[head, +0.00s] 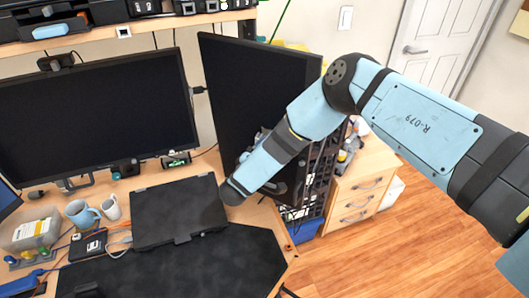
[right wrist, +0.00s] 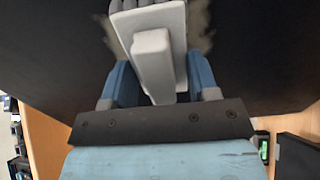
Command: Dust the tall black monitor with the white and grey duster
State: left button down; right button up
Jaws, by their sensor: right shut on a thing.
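The tall black monitor (head: 235,80) stands upright at the back right of the desk, angled toward the left, its lower right part hidden by my right arm. My right gripper (right wrist: 160,82) is shut on the white and grey duster (right wrist: 155,50), holding its white handle between blue fingers. The duster's fuzzy grey head lies against or very close to a broad black surface (right wrist: 50,60), which looks like the monitor's screen. In the head view my right forearm crosses in front of the monitor's lower part and mostly hides the gripper and duster. My left gripper is not in view.
A wide black monitor (head: 95,110) stands to the left. A closed dark laptop (head: 178,210) lies in front, with a blue mug (head: 80,213) and white cup (head: 111,207) beside it. A shelf (head: 140,32) runs above. A wooden drawer unit (head: 355,195) stands right.

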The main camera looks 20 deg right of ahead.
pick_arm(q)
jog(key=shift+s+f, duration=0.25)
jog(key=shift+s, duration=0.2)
